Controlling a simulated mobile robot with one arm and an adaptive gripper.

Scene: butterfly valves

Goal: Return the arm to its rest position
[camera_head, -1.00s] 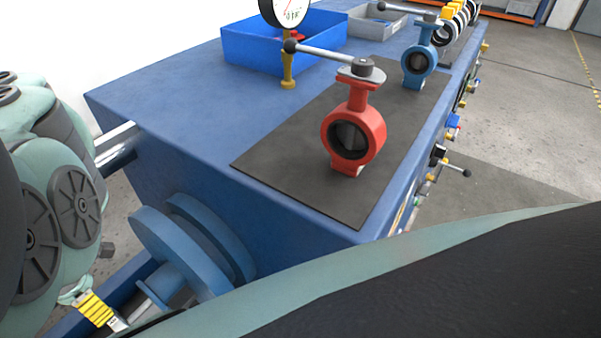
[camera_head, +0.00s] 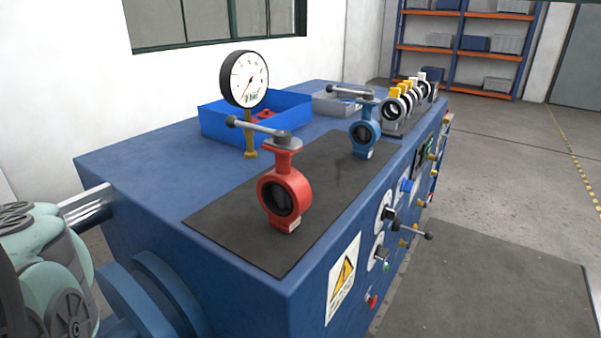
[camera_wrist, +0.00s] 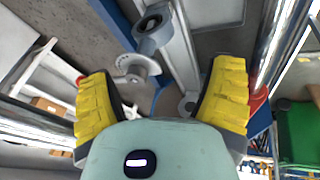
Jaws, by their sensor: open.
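My gripper (camera_wrist: 166,100) shows in the wrist view with its two yellow-padded fingers wide apart and nothing between them. Past the fingers are grey metal parts and the floor, some distance off. The gripper does not show in the head view now. In the head view a red butterfly valve (camera_head: 284,194) stands upright on a dark mat (camera_head: 325,168) on the blue bench (camera_head: 150,150). A blue butterfly valve (camera_head: 364,131) stands behind it on the same mat. Both have lever handles on top. My gripper is apart from both valves.
A pressure gauge (camera_head: 244,80) stands on the bench beside a blue bin (camera_head: 213,118). A grey bin (camera_head: 335,105) and a row of black and white valves (camera_head: 395,107) stand farther back. Knobs and levers (camera_head: 413,232) jut from the bench's right side. The floor (camera_head: 500,190) at right is clear.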

